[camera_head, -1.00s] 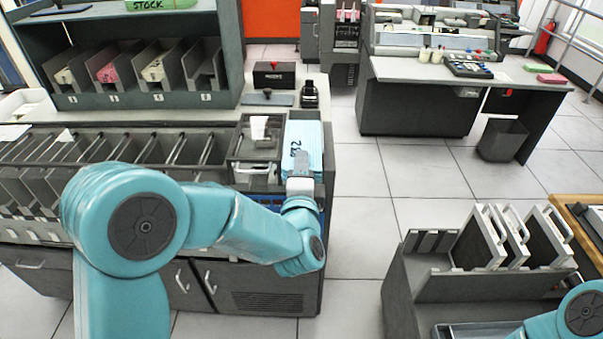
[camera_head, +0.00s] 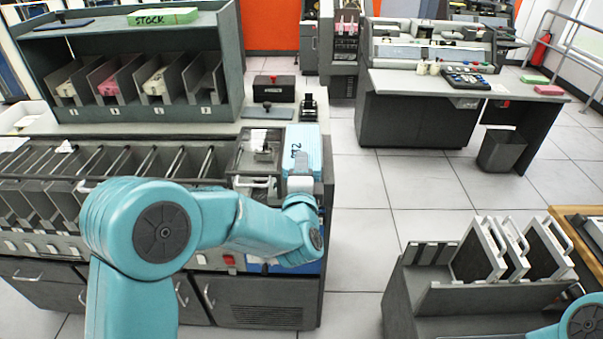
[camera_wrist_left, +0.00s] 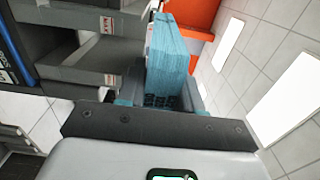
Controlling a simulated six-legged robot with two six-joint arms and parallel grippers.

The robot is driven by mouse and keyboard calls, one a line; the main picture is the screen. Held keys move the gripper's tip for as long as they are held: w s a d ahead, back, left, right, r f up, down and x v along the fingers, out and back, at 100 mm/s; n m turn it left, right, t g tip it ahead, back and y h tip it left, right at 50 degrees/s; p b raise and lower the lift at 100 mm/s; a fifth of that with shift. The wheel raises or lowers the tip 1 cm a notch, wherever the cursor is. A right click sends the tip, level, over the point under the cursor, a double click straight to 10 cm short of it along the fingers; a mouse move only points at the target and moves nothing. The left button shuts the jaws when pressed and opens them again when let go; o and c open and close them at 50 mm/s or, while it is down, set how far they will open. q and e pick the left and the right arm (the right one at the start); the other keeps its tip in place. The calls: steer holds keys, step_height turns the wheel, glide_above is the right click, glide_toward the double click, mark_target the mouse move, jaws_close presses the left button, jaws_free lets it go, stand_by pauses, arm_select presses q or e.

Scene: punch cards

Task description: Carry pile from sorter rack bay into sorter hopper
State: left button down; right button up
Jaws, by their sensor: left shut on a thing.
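My left gripper (camera_head: 303,180) is shut on a light blue card pile (camera_head: 306,142) with dark handwriting on its face. The pile stands upright above the right end of the sorter (camera_head: 150,228). In the left wrist view the pile (camera_wrist_left: 170,45) rises from between the fingers (camera_wrist_left: 158,92). A box with a clear cover (camera_head: 252,150), which looks like the hopper, is just left of the pile. I cannot tell whether the pile touches it. The rack (camera_head: 135,116) behind has several bays with cards, and its rightmost bay (camera_head: 208,85) looks empty. My right gripper is out of view.
A black box with a red knob (camera_head: 273,86) and a black stamp-like item (camera_head: 309,105) stand behind the pile. A cart with upright panels (camera_head: 460,292) is at lower right. Open floor lies right of the sorter. A desk (camera_head: 460,90) stands farther back.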

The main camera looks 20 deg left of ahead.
mark_target(302, 149)
arm_select(q)
steer(key=shift+w, duration=0.2)
steer(key=shift+a+r, duration=0.1)
steer(key=shift+p+x, duration=0.3)
steer(key=shift+x, duration=2)
steer(key=shift+p+x, duration=0.3)
steer(key=shift+x, duration=1)
steer(key=shift+f+b, duration=0.85)
steer(key=shift+f, duration=0.3)
steer(key=shift+s, duration=0.1)
steer(key=shift+f+b, duration=0.45)
steer(key=shift+f, duration=0.15)
